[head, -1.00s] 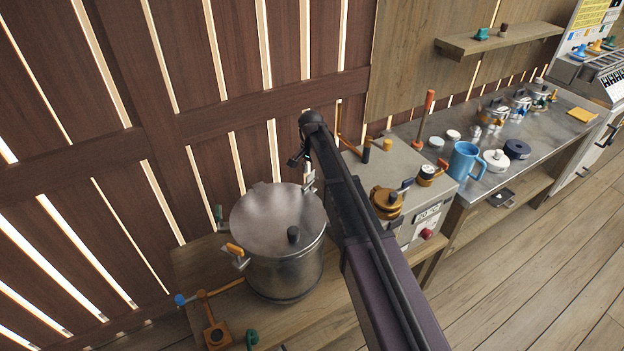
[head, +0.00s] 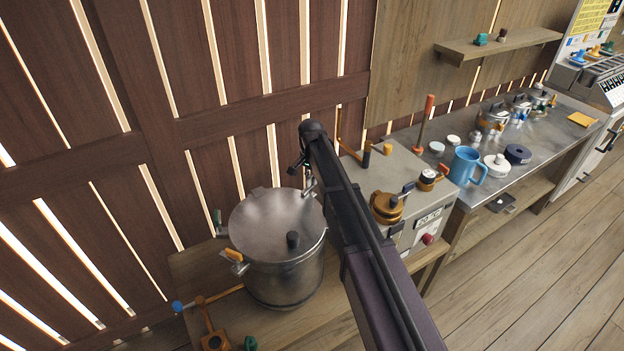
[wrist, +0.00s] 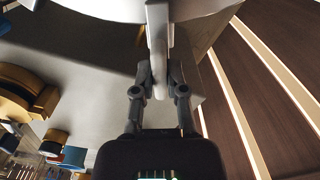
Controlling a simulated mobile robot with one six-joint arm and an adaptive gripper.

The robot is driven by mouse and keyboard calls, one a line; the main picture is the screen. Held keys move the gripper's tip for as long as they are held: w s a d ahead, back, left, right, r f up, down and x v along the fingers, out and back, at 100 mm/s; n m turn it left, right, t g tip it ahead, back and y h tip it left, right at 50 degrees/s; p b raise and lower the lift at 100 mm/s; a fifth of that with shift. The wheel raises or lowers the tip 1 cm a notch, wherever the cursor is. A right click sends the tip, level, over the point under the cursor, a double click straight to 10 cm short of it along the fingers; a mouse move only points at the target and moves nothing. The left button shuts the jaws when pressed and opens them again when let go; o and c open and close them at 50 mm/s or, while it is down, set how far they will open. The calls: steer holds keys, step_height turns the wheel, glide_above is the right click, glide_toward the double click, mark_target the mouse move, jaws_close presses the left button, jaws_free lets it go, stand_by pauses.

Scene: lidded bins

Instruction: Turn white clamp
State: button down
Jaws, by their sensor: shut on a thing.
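A steel pot (head: 285,270) with a domed lid (head: 262,218) and a black knob stands on the wooden bench. The white clamp (head: 310,187) is at the pot's right rim, beside my arm. In the wrist view the white clamp (wrist: 157,35) is a pale upright lever against the pot's edge. My gripper (wrist: 158,82) is shut on the lower end of this lever, one finger on each side. In the head view my gripper (head: 298,165) is small and partly hidden by my arm. An orange clamp (head: 234,255) and a green clamp (head: 217,217) sit on the rim's left side.
A grey box (head: 400,165) with a brass valve (head: 386,207) stands right of the pot, close to my arm. An orange pipe with a blue end (head: 178,306) lies at the pot's lower left. A slatted wall (head: 100,150) is behind.

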steer(key=shift+n, duration=0.3)
steer(key=n, duration=1.9)
stand_by(0.3)
steer(key=shift+n, duration=0.3)
steer(key=c, duration=0.7)
jaws_free()
